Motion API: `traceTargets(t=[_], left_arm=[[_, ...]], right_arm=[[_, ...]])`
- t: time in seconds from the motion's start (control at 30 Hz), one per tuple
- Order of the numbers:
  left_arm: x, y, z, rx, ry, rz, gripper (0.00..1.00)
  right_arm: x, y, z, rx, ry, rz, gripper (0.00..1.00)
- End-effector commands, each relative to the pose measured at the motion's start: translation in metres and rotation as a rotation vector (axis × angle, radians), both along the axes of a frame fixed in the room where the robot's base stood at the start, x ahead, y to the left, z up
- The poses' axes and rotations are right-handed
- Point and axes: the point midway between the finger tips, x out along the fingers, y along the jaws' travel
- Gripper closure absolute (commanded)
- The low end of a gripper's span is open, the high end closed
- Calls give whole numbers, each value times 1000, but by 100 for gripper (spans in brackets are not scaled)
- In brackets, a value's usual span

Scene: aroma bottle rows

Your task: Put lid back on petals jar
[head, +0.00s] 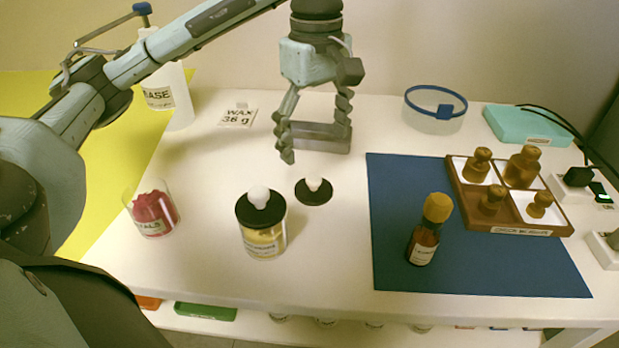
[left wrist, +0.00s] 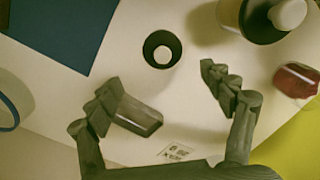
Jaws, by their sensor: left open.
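The petals jar (head: 155,219) is a clear glass jar of red petals at the left of the white table, open at the top. It also shows at the right edge of the left wrist view (left wrist: 297,81). A black lid with a white knob (head: 314,191) lies flat on the table, knob up. In the left wrist view the lid (left wrist: 150,45) lies just beyond the fingertips. My left gripper (head: 311,148) is open and empty, pointing down above the table behind the lid, apart from it. My right gripper is not in view.
A lidded jar with yellowish contents (head: 263,243) stands between the petals jar and the lid. A grey block (head: 320,138) sits near the fingers. An amber bottle (head: 423,245) stands on the blue mat (head: 480,272).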

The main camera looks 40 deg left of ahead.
Motion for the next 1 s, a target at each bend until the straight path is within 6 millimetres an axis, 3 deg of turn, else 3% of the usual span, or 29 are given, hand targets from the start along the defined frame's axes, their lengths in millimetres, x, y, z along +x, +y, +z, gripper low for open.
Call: traceTargets(t=[0.23,0.37,0.53,0.83,1.0], left_arm=[[0,0,-1,0,0,0,19],[-1,0,-11,-1,2,-1,19],[-1,0,-27,-1,2,-1,19],[-1,0,-28,0,1,0,19],[-6,-2,-50,1,5,-1,19]], right_arm=[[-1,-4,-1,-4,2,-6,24],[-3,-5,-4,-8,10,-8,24],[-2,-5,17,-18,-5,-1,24],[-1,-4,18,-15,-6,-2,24],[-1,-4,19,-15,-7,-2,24]])
